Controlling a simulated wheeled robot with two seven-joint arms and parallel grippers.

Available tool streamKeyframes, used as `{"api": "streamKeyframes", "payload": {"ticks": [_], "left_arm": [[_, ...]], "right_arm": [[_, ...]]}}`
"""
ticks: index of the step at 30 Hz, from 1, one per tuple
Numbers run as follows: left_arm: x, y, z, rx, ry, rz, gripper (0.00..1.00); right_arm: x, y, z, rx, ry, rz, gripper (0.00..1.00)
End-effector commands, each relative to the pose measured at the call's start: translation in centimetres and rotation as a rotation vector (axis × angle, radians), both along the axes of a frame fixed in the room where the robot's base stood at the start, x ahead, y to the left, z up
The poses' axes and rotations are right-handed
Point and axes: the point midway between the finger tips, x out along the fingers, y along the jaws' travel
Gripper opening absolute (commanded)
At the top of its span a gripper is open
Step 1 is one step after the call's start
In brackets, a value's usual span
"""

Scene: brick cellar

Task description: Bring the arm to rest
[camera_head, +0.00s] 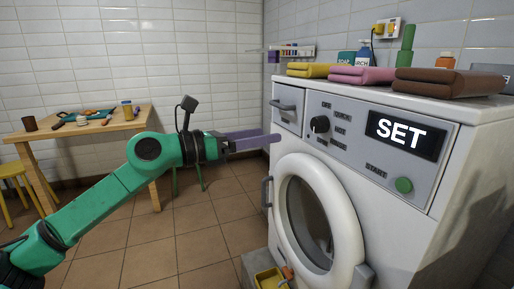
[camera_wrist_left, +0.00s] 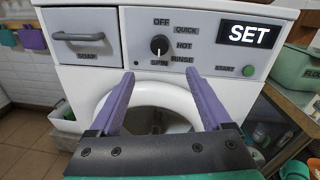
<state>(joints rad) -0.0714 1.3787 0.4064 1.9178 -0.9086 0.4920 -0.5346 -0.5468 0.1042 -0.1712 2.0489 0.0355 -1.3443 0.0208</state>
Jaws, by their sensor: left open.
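My left arm (camera_head: 95,205) comes in from the left in the head view and is stretched toward the white washing machine (camera_head: 450,140). The left gripper (camera_head: 276,139) has two purple fingers, apart and empty, in front of the machine below the soap drawer. In the wrist view the open left gripper (camera_wrist_left: 160,76) points at the machine front, with the black knob (camera_wrist_left: 159,45) just beyond the fingertips. No touch is visible. The display (camera_wrist_left: 249,34) reads SET. The green start button (camera_head: 403,185) is at the panel's right. My right gripper is not seen.
The soap drawer (camera_head: 287,109) looks shut. The round door (camera_head: 318,212) has a handle (camera_head: 267,191) at its left. Folded towels (camera_head: 361,75) lie on top of the machine. A wooden table (camera_head: 77,127) with tools stands back left. Tiled floor (camera_head: 195,248) between is clear.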

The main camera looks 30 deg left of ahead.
Motion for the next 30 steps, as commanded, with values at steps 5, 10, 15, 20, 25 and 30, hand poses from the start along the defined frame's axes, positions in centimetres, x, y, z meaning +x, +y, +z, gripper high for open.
{"api": "streamKeyframes", "payload": {"ticks": [5, 10, 15, 20, 25, 30], "left_arm": [[-0.3, 0.2, 0.0, 0.001, 0.001, 0.001, 0.82], [-0.3, 0.2, 0.1, 0.000, 0.000, 0.001, 0.82], [-0.3, 0.2, 0.1, 0.000, 0.000, 0.001, 0.82], [0.3, 1.1, -0.6, -0.116, 0.017, 0.024, 0.82], [3.3, 8.8, -7.8, -0.855, 0.162, 0.265, 0.82], [2.8, 15.2, -22.4, -1.502, 0.363, 0.645, 0.82]], "right_arm": [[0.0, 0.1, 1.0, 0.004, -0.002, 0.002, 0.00], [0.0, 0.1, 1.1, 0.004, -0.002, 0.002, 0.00], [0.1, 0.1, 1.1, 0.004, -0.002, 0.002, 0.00], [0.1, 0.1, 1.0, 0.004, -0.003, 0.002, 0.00], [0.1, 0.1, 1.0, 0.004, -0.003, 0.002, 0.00], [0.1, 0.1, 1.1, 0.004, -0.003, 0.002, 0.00]]}}
